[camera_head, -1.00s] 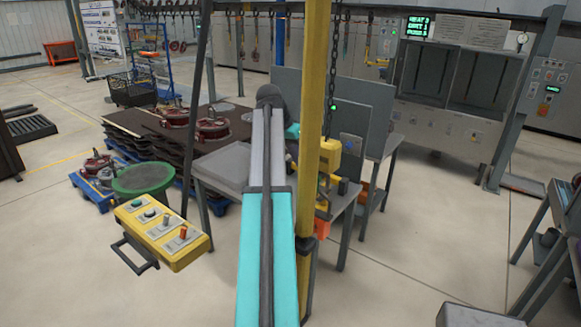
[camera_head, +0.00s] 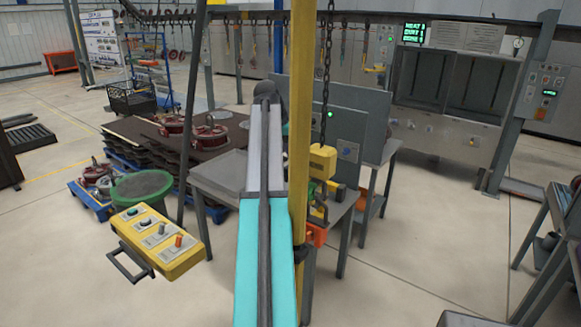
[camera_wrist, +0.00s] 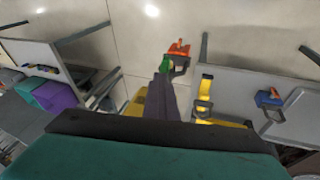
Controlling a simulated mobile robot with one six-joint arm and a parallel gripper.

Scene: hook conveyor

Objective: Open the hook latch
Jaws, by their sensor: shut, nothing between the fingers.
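A yellow hoist block (camera_head: 322,162) hangs on a dark chain (camera_head: 326,85), just right of the yellow post. Below it are a hook (camera_head: 319,208) and an orange part (camera_head: 316,235), partly covered by the post. The latch is too small to make out, so I cannot tell its state. In the wrist view my gripper (camera_wrist: 163,80) is shut and empty, its dark fingers pointing up the picture. A green piece (camera_wrist: 166,64) and an orange piece with a dark loop (camera_wrist: 180,50) appear at the fingertips; I cannot tell whether they touch. In the head view my gripper is hidden.
The yellow post (camera_head: 301,110) stands close to my arm. A grey table (camera_head: 215,170) and upright grey panels (camera_head: 345,145) lie behind it. Open floor (camera_head: 430,240) lies at right.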

